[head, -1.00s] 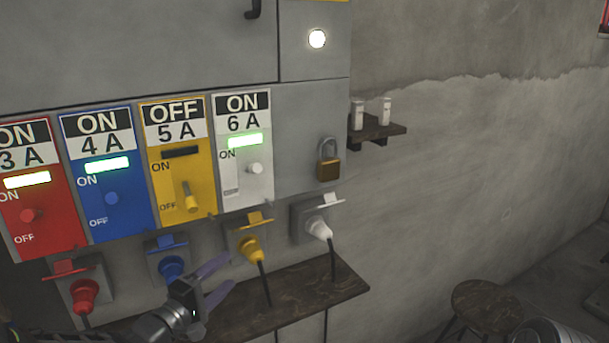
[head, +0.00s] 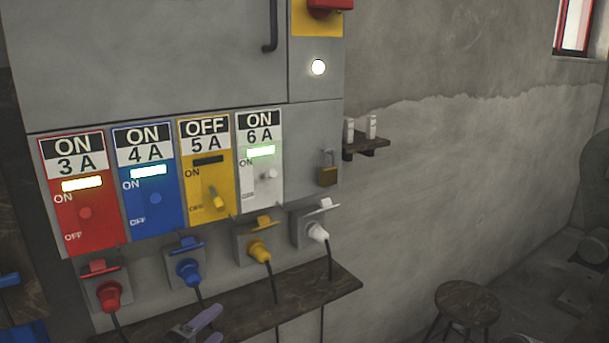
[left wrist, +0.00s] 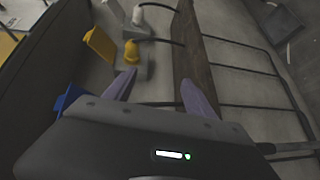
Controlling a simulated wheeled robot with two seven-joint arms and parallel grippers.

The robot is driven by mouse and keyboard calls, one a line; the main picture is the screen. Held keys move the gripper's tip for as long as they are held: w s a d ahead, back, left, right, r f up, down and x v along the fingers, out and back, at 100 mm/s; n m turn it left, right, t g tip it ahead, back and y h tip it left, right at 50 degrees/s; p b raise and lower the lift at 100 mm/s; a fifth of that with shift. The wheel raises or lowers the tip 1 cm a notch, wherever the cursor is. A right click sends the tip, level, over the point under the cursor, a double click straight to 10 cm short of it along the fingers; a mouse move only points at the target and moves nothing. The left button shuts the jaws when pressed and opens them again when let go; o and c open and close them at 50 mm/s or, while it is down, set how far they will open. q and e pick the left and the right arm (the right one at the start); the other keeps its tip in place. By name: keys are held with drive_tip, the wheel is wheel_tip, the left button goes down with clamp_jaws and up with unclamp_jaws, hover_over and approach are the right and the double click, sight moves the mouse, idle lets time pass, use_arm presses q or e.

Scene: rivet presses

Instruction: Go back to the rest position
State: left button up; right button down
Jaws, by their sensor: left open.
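My left gripper (head: 208,325) is at the bottom edge of the head view, below the plugs and in front of the wooden shelf. In the left wrist view its two purple fingers (left wrist: 155,90) are spread apart with nothing between them. The yellow plug (left wrist: 131,52) shows beyond the fingers there, apart from them. In the head view the yellow 5 A switch (head: 207,175) reads OFF with a dark lamp. The red 3 A (head: 80,195), blue 4 A (head: 148,180) and white 6 A (head: 261,160) switches read ON with lit lamps. My right gripper is not in view.
Red (head: 109,295), blue (head: 188,270) and white (head: 318,233) plugs sit in sockets above the wooden shelf (head: 320,286). A padlock (head: 327,174) hangs on the cabinet. A small wall shelf (head: 370,144) is at right. A round stool (head: 467,303) stands on the floor.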

use_arm(q)
drive_tip(key=s+d+f+m+g+p, duration=0.1)
drive_tip(key=s+d+f+g, duration=0.1)
drive_tip(key=s+d+f, duration=0.3)
drive_tip(key=s+d+f+m+g+p, duration=0.1)
drive_tip(key=s+d+f+m+g, duration=0.15)
drive_tip(key=f, duration=0.45)
drive_tip(key=s+d+f+m+g, duration=0.1)
drive_tip(key=s+d+f+g, duration=0.25)
drive_tip(key=f, duration=0.25)
drive_tip(key=s+d+f+m+g+y+p, duration=0.1)
drive_tip(key=s+f+m+g, duration=0.2)
drive_tip(key=s, duration=0.8)
drive_tip(key=s+d+f+m+g+y+p, duration=0.1)
drive_tip(key=s+f+m+g, duration=0.2)
drive_tip(key=s+f, duration=0.5)
drive_tip(key=s, duration=0.3)
drive_tip(key=shift+s+f+g+y, duration=0.15)
drive_tip(key=shift+s+g+y, duration=0.15)
drive_tip(key=shift+s, duration=0.1)
drive_tip(key=shift+c, duration=0.4)
